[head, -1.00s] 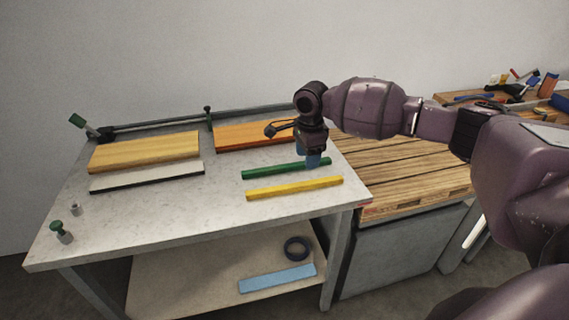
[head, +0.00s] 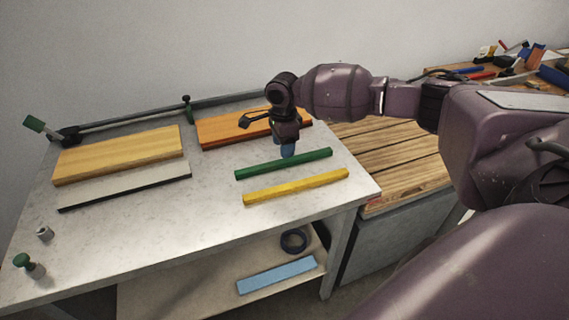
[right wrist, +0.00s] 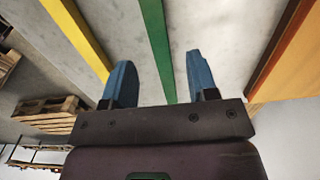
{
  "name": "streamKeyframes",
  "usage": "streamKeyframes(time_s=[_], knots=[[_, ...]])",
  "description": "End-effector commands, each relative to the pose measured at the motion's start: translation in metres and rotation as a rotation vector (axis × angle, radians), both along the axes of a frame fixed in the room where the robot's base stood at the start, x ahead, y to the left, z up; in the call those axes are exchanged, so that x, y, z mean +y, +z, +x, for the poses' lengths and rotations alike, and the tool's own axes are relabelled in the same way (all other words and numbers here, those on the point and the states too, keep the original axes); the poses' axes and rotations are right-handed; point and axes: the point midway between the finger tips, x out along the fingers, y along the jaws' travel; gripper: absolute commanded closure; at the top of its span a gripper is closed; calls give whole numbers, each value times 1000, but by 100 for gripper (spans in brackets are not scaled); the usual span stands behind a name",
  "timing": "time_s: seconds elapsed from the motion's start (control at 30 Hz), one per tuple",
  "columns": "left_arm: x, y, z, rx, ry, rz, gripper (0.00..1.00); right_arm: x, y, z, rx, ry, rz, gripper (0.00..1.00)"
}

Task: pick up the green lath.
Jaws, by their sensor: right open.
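The green lath (head: 284,163) lies on the grey table top, behind the yellow lath and roughly parallel to it. My right gripper (head: 288,152) points down at the middle of the green lath, its blue fingertips showing just at the lath's far edge. In the right wrist view the open blue fingers of the right gripper (right wrist: 159,60) stand on either side of the green lath (right wrist: 157,45), with space on both sides. The height of the fingertips over the lath is hard to judge. My left gripper is not in view.
The yellow lath (head: 296,187) lies nearest the front edge. An orange board (head: 222,132) lies behind the gripper; a light wooden board (head: 118,154) and a pale strip (head: 125,187) lie left. The table's front middle is clear.

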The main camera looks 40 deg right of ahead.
Motion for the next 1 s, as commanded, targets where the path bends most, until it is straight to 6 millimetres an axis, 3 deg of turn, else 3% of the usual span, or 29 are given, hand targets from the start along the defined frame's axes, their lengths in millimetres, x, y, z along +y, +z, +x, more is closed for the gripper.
streamKeyframes(time_s=[0.43,0.8,1.0], knots=[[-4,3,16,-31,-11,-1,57,-5,-50,-3,1,0,-2,47],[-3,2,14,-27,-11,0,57,-5,-56,-3,-1,0,0,47],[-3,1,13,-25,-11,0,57,-5,-56,-3,-1,0,0,77]])
